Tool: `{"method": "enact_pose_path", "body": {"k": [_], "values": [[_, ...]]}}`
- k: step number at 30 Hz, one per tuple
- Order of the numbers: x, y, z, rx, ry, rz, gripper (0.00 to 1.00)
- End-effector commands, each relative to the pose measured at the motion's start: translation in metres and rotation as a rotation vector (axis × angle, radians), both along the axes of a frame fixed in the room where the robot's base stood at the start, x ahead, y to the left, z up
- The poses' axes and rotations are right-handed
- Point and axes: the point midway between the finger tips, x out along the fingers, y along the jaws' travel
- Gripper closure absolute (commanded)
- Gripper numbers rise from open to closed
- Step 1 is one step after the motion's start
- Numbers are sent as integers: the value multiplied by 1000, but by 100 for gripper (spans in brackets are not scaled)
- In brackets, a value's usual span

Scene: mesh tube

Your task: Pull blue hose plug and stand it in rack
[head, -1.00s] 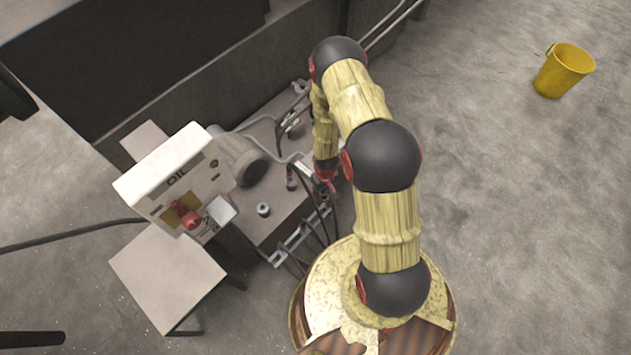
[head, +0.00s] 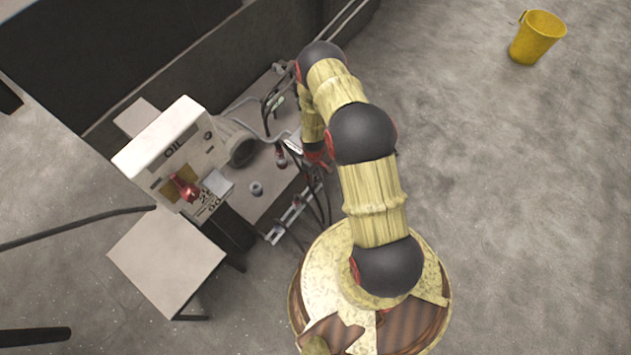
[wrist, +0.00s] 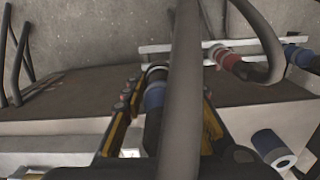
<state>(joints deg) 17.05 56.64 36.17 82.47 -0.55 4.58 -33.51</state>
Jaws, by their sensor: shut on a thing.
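My gripper (wrist: 166,90) is shut on a dark hose plug with a blue band (wrist: 153,97). The plug is between the yellow-and-black fingers, and a thick grey hose crosses in front of it. The plug's far end is near a pale rail, and I cannot tell whether it touches. In the head view my arm mostly hides the gripper (head: 319,163). A pale rack-like frame (head: 287,219) runs along the bench's front edge.
A red-banded plug (wrist: 231,62) and another blue-banded one (wrist: 298,55) are at the pale rail. A blue cylinder with a white end (wrist: 272,146) is at lower right. An oil machine (head: 170,150) stands left. A yellow bucket (head: 537,38) is on open floor.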

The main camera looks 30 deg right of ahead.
Motion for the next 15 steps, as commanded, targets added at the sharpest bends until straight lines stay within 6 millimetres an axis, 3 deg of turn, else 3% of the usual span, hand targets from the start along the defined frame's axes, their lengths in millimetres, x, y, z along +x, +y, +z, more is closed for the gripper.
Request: {"method": "enact_pose_path", "body": {"k": [8, 15], "values": [[3, -1, -5, 0, 2, 53, 100], [3, -1, -20, 1, 1, 52, 100]]}}
